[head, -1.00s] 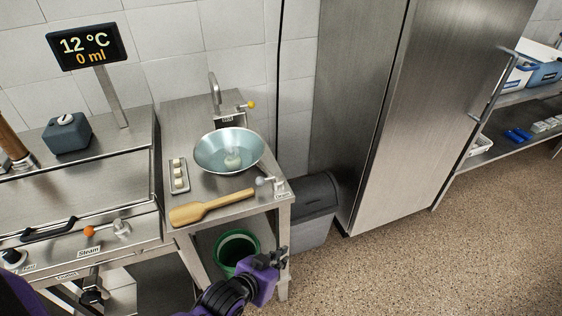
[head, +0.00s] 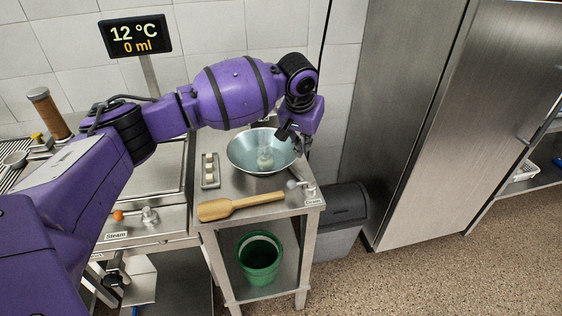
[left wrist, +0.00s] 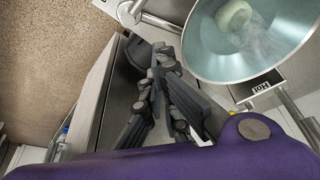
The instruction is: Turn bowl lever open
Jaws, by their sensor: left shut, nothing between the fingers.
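The shallow metal bowl (head: 246,163) holds water and a pale round object, and stands on the steel side table. A small lever with a grey ball knob (head: 292,184) sits at the table's front right corner, beside a label. In the left wrist view a metal lever rod (left wrist: 155,20) shows at the top, beyond the fingertips. My left gripper (head: 302,148) is at the bowl's right rim, above and behind the lever. Its dark fingers (left wrist: 163,62) are shut and empty, apart from the rod. My right gripper is out of view.
A wooden spatula (head: 240,205) and a small tray (head: 210,172) lie on the table. A green bucket (head: 258,262) stands on the shelf below. A grey bin (head: 345,212) and tall steel cabinet (head: 425,130) stand at right.

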